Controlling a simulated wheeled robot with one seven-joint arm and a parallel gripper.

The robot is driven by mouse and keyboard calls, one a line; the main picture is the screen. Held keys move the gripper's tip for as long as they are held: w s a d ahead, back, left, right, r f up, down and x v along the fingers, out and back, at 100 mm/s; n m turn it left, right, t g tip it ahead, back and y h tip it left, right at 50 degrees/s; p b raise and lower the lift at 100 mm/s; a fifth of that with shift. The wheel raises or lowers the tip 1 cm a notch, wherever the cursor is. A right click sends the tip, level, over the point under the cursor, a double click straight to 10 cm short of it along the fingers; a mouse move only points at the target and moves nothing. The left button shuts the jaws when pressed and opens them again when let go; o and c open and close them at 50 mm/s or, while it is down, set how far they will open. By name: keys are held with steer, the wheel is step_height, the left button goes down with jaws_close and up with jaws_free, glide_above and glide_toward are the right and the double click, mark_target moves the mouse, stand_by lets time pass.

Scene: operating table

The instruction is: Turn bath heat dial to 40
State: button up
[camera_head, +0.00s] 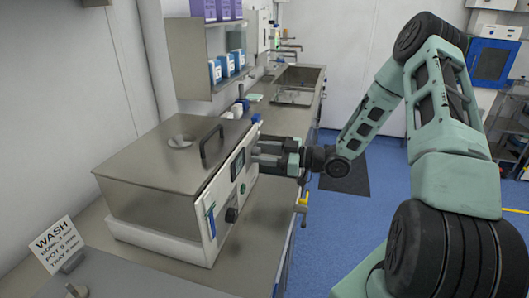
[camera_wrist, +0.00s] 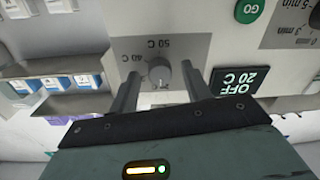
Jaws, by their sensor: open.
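The bath (camera_head: 165,195) is a steel box with a handled lid, standing on the counter with its control panel facing right. In the wrist view, which is upside down, the heat dial (camera_wrist: 159,74) is a small grey knob on a grey plate with marks for 40 C and 50 C. Its pointer setting is too small to read surely. The display (camera_wrist: 240,81) reads OFF, 20 C. My gripper (camera_head: 257,156) is at the panel, open, with one finger on each side of the dial (camera_wrist: 158,82); contact is not clear. In the head view my gripper hides the dial.
A green GO button (camera_wrist: 249,10) and a minutes dial plate (camera_wrist: 290,25) are near the heat dial. A dark knob (camera_head: 232,214) sits lower on the panel. A WASH sign (camera_head: 57,243) stands at the front left. A sink (camera_head: 298,77) is behind.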

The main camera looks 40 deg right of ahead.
steer(key=c, duration=1)
steer(key=shift+m, duration=0.4)
steer(key=m+p, duration=0.2)
steer(key=m, duration=0.2)
steer(key=shift+r+m+p, duration=0.1)
steer(key=shift+m+p, duration=0.2)
steer(key=shift+m, duration=0.1)
steer(key=m+p, duration=0.2)
steer(key=m, duration=0.4)
steer(key=m+p, duration=0.2)
steer(key=m, duration=0.4)
steer(key=m+t+h+p, duration=0.1)
steer(key=m+p, duration=0.1)
steer(key=m, duration=0.5)
steer(key=shift+f, duration=0.25)
steer(key=shift+d, duration=0.1)
